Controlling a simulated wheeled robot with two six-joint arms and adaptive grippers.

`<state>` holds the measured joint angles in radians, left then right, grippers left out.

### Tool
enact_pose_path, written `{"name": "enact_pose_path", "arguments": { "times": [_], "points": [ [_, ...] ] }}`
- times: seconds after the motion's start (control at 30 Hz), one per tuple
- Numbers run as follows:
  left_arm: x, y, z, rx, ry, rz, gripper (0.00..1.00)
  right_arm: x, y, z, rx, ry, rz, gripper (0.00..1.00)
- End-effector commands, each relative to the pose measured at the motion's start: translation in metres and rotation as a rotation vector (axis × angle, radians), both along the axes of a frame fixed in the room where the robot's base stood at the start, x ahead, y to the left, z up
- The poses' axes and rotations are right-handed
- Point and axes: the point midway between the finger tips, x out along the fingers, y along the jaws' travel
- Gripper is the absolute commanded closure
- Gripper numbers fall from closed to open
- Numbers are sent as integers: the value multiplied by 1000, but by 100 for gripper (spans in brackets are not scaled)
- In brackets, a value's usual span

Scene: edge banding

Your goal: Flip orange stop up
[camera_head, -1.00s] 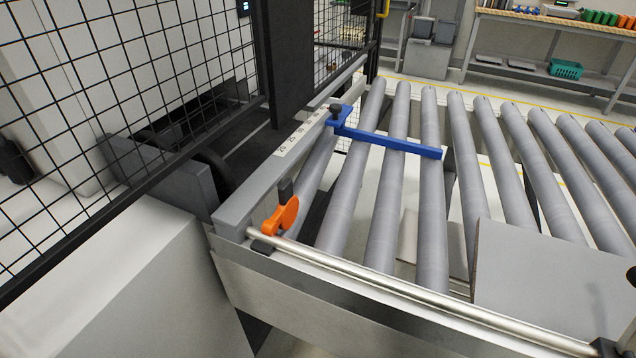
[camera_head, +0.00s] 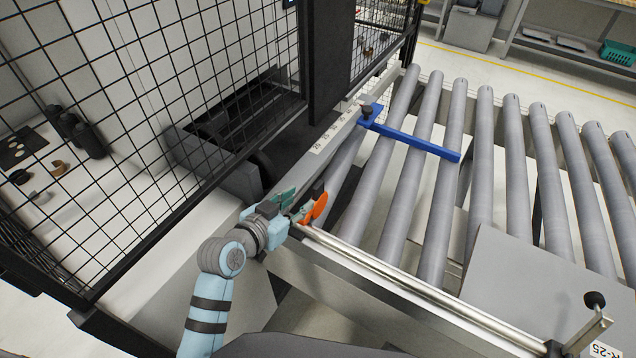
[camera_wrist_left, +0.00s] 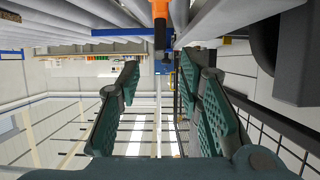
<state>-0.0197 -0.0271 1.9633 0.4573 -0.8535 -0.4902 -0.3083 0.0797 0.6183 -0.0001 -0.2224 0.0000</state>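The orange stop (camera_head: 314,207) sits at the near end of the grey side rail, beside the rollers. Its orange part leans up to the right, with a dark piece by its top. My left gripper (camera_head: 298,200) is close beside it on the left, with a teal finger near the stop; contact cannot be told. In the left wrist view the stop (camera_wrist_left: 160,9) shows at the top centre, beyond and between the spread fingers of my left gripper (camera_wrist_left: 160,76), which look open and empty. My right gripper is not in view.
A silver bar (camera_head: 400,279) runs along the near edge of the roller conveyor (camera_head: 408,170). A blue stop arm (camera_head: 415,142) crosses the rollers farther back. A grey panel (camera_head: 530,290) lies at the right. A black mesh fence (camera_head: 170,110) stands on the left.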

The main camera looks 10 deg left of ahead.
Motion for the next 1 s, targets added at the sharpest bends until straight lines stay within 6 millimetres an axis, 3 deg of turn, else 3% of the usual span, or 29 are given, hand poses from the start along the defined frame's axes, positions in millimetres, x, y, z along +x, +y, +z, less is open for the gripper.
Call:
{"name": "enact_pose_path", "arguments": {
  "times": [0.2,0.33,0.5,0.73,0.77,0.97,1.0],
  "points": [
    [53,-21,-24,-1,1,-1,67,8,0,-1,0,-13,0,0],
    [74,-30,-35,-1,1,-1,67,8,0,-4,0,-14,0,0],
    [87,-34,-40,1,1,1,67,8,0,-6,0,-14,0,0],
    [88,-35,-40,1,1,1,67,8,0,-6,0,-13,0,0],
    [88,-35,-40,1,1,1,68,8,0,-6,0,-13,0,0],
    [88,-35,-40,1,2,1,100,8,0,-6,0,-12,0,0],
    [88,-35,-40,0,2,1,100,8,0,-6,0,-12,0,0]
  ]
}}
